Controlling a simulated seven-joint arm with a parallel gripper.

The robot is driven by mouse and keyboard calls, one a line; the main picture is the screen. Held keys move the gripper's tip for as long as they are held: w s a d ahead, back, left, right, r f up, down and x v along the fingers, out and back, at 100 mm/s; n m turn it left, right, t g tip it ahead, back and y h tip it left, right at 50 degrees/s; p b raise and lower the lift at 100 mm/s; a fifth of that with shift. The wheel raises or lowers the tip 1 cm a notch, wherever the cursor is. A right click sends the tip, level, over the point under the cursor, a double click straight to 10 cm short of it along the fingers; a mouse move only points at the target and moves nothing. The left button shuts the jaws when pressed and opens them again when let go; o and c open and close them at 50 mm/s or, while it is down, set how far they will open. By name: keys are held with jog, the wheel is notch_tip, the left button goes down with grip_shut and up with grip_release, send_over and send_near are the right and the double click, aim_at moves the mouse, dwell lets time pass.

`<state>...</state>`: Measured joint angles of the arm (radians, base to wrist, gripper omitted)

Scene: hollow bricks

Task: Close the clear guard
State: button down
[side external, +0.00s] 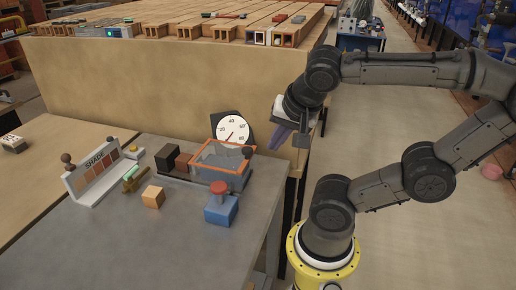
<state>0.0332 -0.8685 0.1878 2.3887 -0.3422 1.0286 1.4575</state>
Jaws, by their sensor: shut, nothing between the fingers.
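The clear guard (222,148) is a see-through panel with an orange frame. It sits at the right part of a low dark base on the grey table, over a grey block-like body (236,181). I cannot tell its exact tilt at this size. A dark round knob (247,152) shows at its right side. My gripper (274,146) is shut and empty, pointing down to the right of the guard, above the table's right edge. It appears apart from the guard.
A round dial (233,128) stands behind the guard. A blue block with a red button (220,204) is in front. A wooden wall (130,90) with hollow bricks is behind.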

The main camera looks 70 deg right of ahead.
jog(key=w+d+f+m+h, duration=0.1)
jog(key=w+d+f+m, duration=0.2)
jog(key=w+d+f, duration=0.3)
notch_tip(320, 180, down, 2)
jog(key=shift+w+d+f, duration=0.15)
jog(key=shift+w+d, duration=0.1)
jog(key=shift+d, duration=0.55)
dwell(0.3)
jog(key=shift+w, duration=0.1)
send_over(207, 156)
jog(key=shift+w, duration=0.1)
dwell(0.5)
jog(key=shift+h, duration=0.3)
